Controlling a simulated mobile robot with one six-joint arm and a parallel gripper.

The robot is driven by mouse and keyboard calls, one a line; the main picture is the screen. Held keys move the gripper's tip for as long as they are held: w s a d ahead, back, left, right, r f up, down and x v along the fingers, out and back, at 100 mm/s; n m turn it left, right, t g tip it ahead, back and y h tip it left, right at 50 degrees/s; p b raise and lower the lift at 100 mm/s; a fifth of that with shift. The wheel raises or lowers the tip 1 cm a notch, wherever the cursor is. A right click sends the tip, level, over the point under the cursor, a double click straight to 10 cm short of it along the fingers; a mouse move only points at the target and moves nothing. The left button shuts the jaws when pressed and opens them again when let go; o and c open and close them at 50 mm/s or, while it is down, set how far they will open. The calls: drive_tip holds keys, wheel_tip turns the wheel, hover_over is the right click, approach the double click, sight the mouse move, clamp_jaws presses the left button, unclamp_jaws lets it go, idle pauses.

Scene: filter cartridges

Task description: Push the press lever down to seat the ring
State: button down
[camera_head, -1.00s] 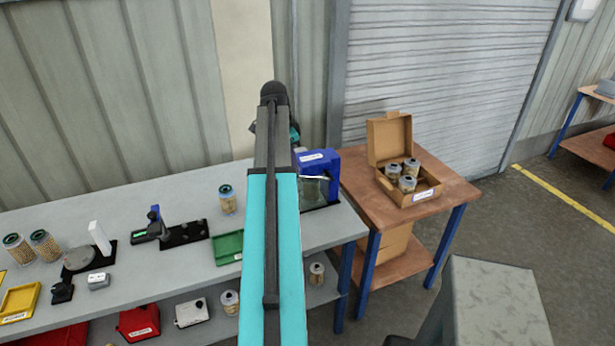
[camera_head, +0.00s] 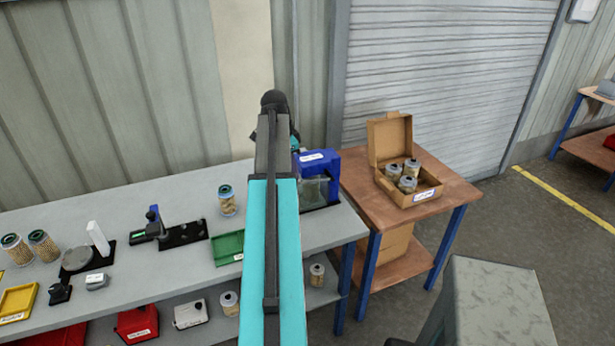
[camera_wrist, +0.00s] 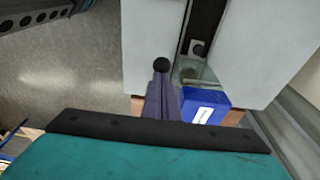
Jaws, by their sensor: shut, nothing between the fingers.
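The blue press (camera_head: 330,165) stands at the right end of the grey bench, partly hidden behind my arm. In the wrist view its blue housing with a white label (camera_wrist: 208,112) is right of centre, beside a clear guard (camera_wrist: 196,72). A round black knob (camera_wrist: 161,64), apparently the lever's end, is in the middle of the wrist view. My gripper (camera_wrist: 160,82) is shut and empty, its fingertips appearing at or just above the knob; I cannot tell whether they touch. My arm hides the gripper in the head view. The ring cannot be made out.
A green tray (camera_head: 229,246), a filter cartridge (camera_head: 228,200) and a black fixture (camera_head: 180,235) are left of my arm on the bench. A wooden table (camera_head: 450,186) to the right holds an open cardboard box (camera_head: 425,200) with cartridges. A wall stands close behind.

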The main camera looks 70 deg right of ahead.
drive_tip(key=shift+f+b, duration=0.35)
drive_tip(key=shift+f, duration=0.75)
drive_tip(key=shift+w+a+f+b, duration=0.15)
drive_tip(key=shift+f+b, duration=0.1)
drive_tip(key=shift+f, duration=0.4)
drive_tip(key=shift+w+a+f+b, duration=0.15)
drive_tip(key=shift+f+b, duration=0.1)
drive_tip(key=shift+f, duration=0.35)
drive_tip(key=shift+d+r, duration=0.1)
drive_tip(key=shift+r+p, duration=3)
drive_tip(key=shift+r, duration=2.3)
